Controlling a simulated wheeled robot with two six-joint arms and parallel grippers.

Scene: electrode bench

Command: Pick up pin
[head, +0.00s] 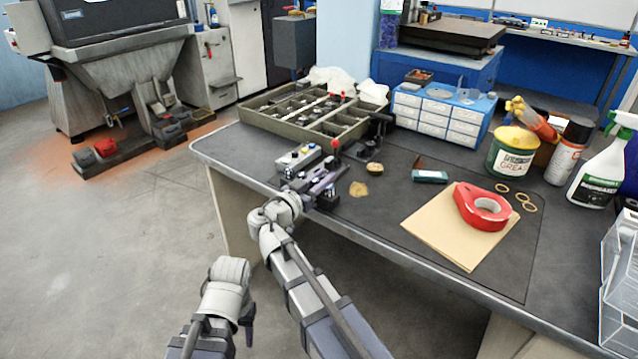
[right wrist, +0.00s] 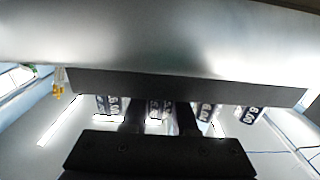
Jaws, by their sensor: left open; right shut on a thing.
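My right gripper (head: 322,188) reaches over the near left edge of the bench, at a cluster of small dark and purple devices. In the right wrist view its two dark fingers (right wrist: 158,118) point up to a dark bar and close around a small item with a dark, white-numbered label (right wrist: 155,108). I take this item for the pin; its shaft cannot be made out. Similar labels, one reading 6.00 (right wrist: 251,114), stand on both sides. My left gripper (head: 248,325) is open, low in front of the bench, largely hidden by its own arm.
A divided green tray (head: 262,122) lies behind the devices. A red tape roll (head: 482,205) lies on brown paper (head: 430,230) to the right. A grease tin (head: 511,152) and spray bottle (head: 598,170) stand further right.

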